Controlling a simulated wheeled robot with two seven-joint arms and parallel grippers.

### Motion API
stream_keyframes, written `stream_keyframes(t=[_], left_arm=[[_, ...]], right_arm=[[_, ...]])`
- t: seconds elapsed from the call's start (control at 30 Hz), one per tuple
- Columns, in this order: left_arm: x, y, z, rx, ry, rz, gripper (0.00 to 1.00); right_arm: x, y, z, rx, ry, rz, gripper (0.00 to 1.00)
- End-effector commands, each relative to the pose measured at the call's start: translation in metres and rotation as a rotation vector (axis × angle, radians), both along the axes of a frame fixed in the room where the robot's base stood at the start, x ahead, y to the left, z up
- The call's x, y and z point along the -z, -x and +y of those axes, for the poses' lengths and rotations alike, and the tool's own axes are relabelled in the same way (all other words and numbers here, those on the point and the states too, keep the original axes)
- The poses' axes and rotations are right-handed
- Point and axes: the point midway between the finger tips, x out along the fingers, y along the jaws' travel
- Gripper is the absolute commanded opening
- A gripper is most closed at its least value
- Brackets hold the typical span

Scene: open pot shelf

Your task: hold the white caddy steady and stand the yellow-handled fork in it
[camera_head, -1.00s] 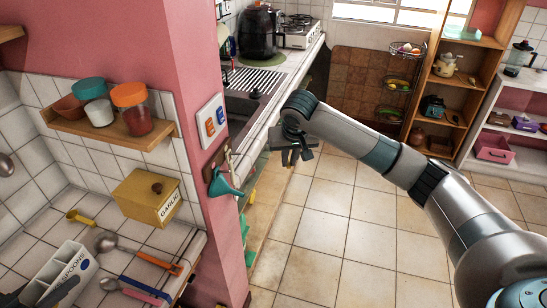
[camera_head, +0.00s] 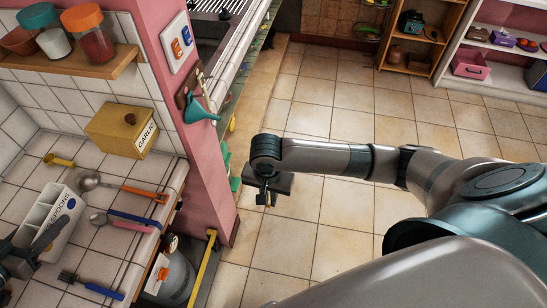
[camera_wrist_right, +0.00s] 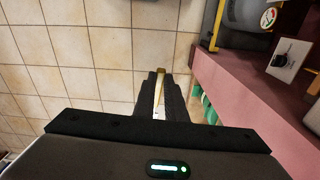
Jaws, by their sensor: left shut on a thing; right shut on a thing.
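The white caddy (camera_head: 42,212), with open compartments and a "SPOONS" label, stands on the tiled counter at the far left of the head view. My left gripper (camera_head: 28,252) is shut on the caddy at its near side. My right gripper (camera_head: 267,198) is out over the floor, right of the pink pillar and well away from the caddy. In the right wrist view, it is shut on a thin yellow handle (camera_wrist_right: 160,92), apparently the yellow-handled fork's. The fork's tines cannot be made out, and the fingers hide part of it.
A yellow garlic box (camera_head: 122,130) stands behind.

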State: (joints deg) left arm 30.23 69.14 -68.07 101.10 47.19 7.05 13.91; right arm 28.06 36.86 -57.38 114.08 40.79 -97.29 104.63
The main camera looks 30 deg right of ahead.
Motion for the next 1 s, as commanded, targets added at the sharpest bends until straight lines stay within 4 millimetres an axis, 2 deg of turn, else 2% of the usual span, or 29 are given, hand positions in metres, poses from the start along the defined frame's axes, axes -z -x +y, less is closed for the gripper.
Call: stream_keyframes(t=[0.03,0.1,0.37,0.57,0.77,0.87,1.0], left_arm=[[-0.001,0.0,0.0,0.0,0.001,-0.002,0.16],[-0.001,0.0,0.0,0.0,0.0,-0.002,0.16],[-0.001,-0.001,0.0,0.0,0.0,-0.002,0.16],[-0.001,0.0,0.0,0.0,0.0,-0.002,0.16],[-0.001,-0.001,0.0,0.0,0.0,-0.002,0.16],[-0.001,-0.001,0.0,0.0,0.0,-0.002,0.16],[-0.001,0.0,0.0,0.0,0.0,-0.002,0.16]], right_arm=[[-0.001,0.008,0.022,-0.021,-0.027,0.018,0.0],[-0.003,0.017,0.05,-0.063,-0.057,0.049,0.0],[-0.026,0.044,0.152,-0.269,-0.146,0.177,0.0],[-0.052,0.073,0.224,-0.423,-0.201,0.298,0.0],[-0.09,0.1,0.288,-0.558,-0.24,0.422,0.0],[-0.116,0.111,0.317,-0.618,-0.254,0.483,0.0],[-0.16,0.12,0.352,-0.683,-0.269,0.571,0.0]])
